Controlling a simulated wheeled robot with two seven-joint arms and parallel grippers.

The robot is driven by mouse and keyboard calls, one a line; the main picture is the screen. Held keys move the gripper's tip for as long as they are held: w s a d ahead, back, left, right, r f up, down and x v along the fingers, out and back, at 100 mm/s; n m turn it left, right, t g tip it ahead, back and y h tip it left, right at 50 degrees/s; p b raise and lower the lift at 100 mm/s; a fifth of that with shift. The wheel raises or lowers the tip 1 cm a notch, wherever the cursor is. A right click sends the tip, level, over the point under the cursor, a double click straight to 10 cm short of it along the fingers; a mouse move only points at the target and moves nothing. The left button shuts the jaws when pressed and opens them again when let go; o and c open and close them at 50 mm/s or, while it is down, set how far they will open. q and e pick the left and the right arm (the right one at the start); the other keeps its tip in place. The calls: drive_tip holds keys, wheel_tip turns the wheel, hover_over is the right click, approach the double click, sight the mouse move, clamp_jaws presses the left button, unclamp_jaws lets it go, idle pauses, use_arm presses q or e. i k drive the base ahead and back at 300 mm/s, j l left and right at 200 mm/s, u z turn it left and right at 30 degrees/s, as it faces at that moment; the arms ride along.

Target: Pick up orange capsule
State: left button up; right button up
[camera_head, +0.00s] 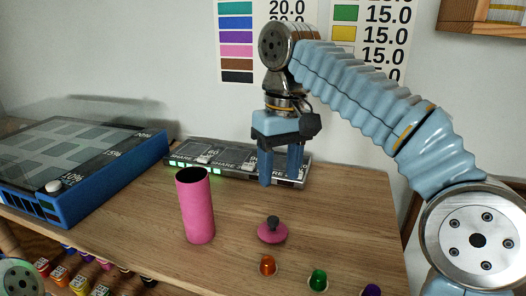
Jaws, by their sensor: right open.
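The orange capsule (268,265) stands near the front edge of the wooden table, in front of the pink lid. My right gripper (281,182) hangs fingers-down over the back of the table, in front of the grey device. Its two blue fingers are apart with nothing seen between them. It is behind and above the orange capsule, well clear of it. My left gripper is not in view.
A pink cylinder (198,208) stands left of the pink lid (272,231). A green capsule (318,279) and a purple capsule (371,291) are right of the orange one. A blue box (103,188) is at left, a grey device (215,162) at the back. The table's right side is clear.

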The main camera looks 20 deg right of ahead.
sight(268, 267)
drive_tip(key=k+j, duration=0.25)
drive_tip(key=k, duration=0.2)
drive_tip(key=k+j, duration=0.3)
drive_tip(key=k, duration=0.2)
